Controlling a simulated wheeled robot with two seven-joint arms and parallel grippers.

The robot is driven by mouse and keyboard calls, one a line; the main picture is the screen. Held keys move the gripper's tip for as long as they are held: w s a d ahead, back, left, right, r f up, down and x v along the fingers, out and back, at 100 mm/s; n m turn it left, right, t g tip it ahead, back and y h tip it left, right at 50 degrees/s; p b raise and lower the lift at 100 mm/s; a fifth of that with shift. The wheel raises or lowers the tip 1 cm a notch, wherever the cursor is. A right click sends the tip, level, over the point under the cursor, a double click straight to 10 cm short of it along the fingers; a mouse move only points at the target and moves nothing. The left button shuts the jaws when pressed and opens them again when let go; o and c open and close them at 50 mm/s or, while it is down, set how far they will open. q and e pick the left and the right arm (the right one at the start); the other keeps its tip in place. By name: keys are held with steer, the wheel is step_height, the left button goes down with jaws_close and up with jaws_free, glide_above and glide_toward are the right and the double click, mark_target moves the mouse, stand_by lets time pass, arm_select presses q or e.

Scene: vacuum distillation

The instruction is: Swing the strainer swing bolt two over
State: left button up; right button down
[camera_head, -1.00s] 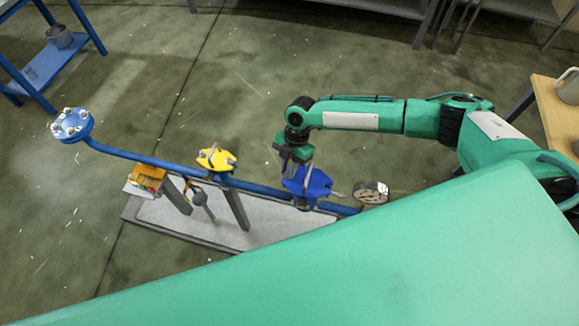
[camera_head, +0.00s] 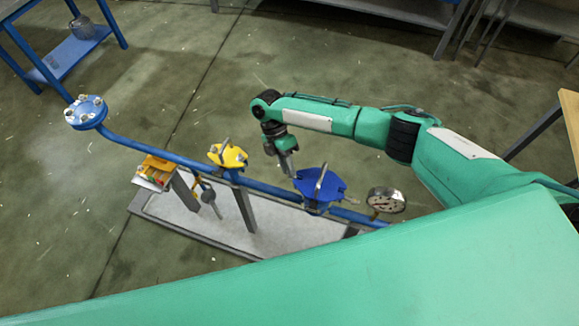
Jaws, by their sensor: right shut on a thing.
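The strainer with a blue cover (camera_head: 318,189) sits on the blue pipe right of centre. A grey bolt (camera_head: 321,177) stands upright at its cover. My right gripper (camera_head: 291,172) points down at the far left edge of the blue cover. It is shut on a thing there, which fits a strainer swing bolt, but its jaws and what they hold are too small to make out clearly. My left gripper is out of view.
A yellow-topped fitting (camera_head: 228,156) and an orange box (camera_head: 156,171) are left along the pipe (camera_head: 190,162). A round gauge (camera_head: 386,200) is close right of the strainer. A blue flange (camera_head: 86,112) ends the pipe. My green body covers the front.

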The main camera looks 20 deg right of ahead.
steer(key=shift+a, duration=0.1)
stand_by(0.3)
steer(key=c, duration=1.5)
jaws_free()
steer(key=shift+c, duration=0.2)
steer(key=b+v, duration=0.2)
steer(key=v, duration=1.1)
steer(key=shift+w+r, duration=0.25)
steer(key=shift+r, duration=0.05)
